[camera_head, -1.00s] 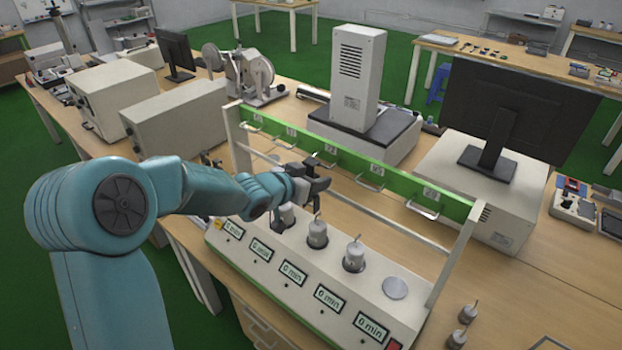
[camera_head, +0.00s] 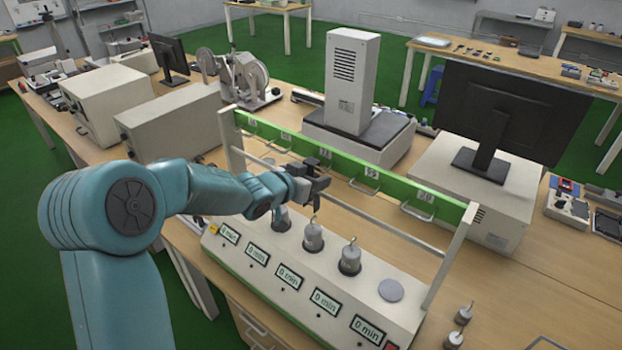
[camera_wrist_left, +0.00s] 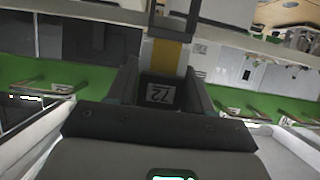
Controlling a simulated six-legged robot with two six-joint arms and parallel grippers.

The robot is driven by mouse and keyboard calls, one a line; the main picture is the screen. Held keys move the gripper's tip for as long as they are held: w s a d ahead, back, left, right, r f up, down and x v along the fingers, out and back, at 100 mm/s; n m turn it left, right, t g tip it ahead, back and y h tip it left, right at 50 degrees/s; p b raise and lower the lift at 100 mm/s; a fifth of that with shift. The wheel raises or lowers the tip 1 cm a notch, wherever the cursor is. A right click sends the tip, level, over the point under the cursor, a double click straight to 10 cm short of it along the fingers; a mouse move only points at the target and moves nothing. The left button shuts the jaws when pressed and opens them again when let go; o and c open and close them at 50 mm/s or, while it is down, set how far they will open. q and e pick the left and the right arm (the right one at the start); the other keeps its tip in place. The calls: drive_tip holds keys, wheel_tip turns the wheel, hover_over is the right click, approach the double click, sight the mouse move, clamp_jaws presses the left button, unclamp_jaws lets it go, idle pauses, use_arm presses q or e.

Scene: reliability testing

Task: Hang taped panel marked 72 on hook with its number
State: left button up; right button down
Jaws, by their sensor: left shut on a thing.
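My left gripper (camera_head: 308,184) is in front of the green rail (camera_head: 398,186), near its middle, above the console. In the left wrist view my left gripper (camera_wrist_left: 163,92) is shut on a dark panel (camera_wrist_left: 180,78) with a white tag reading 72, upside down there. A yellow tape strip (camera_wrist_left: 168,57) shows just above the tag. Wire hooks hang along the rail, such as one hook (camera_head: 364,187) and another (camera_head: 418,212), each with a small number label above. The gripper hides part of the rail. My right gripper is not in view.
The console (camera_head: 257,264) below has several "0 min" displays and grey cylinders (camera_head: 313,237) standing in its top. The rack's right post (camera_head: 447,257) and a lower crossbar bound the space. A monitor (camera_head: 500,110) stands behind on the right.

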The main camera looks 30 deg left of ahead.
use_arm(q)
drive_tip(key=shift+w, duration=0.45)
drive_tip(key=shift+d+f+b, duration=0.1)
drive_tip(key=shift+f+b, duration=0.35)
drive_tip(key=shift+f, duration=0.1)
idle(0.4)
drive_tip(key=shift+f, duration=0.25)
drive_tip(key=o, duration=1.2)
